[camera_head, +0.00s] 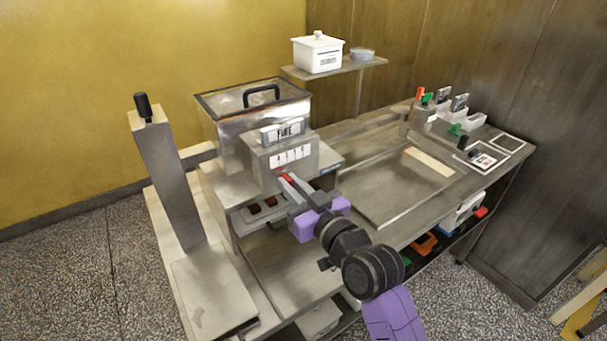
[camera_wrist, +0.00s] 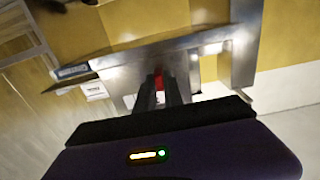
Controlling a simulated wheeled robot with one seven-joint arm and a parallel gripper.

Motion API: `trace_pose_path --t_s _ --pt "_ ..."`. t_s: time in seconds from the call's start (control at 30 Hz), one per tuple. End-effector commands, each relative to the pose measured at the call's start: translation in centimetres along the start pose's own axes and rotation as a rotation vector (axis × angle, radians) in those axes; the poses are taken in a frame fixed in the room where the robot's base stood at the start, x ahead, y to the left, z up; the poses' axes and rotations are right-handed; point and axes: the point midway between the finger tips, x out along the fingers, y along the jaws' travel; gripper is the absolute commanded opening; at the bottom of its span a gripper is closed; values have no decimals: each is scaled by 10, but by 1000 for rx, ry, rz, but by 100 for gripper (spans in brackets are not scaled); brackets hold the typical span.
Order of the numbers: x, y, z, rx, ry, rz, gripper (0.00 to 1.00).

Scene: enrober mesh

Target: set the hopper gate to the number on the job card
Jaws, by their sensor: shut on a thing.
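The steel hopper (camera_head: 262,125) with a black handle on its lid stands at the back left of the bench. Below its "FINE" label is a white number scale (camera_head: 291,154), with digits too small to read. A red gate tab (camera_head: 286,177) sits just below the scale. My gripper (camera_head: 289,183) is shut on this tab at the hopper's front. The red tab (camera_wrist: 158,82) shows between my gripper's fingertips (camera_wrist: 160,88) in the wrist view. A card with a dark and red print (camera_head: 485,160), perhaps the job card, lies at the right; its number is unreadable.
Dark pieces (camera_head: 262,205) lie on a pale tray under the hopper, left of my gripper. A steel post with a black knob (camera_head: 143,106) stands at the left. Coloured-handled tools (camera_head: 440,98) stand at the back right. The bench middle is mostly clear.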

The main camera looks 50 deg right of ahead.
Motion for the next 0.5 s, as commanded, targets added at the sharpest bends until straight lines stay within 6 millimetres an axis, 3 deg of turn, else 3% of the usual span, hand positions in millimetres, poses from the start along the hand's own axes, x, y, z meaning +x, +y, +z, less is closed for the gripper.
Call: trace_pose_path --t_s 0.37,0.4,0.5 --pt "0 -7 1 1 -1 -6 0" --pt "0 -7 1 1 -1 -7 20" --pt "0 -7 1 1 0 -6 35"
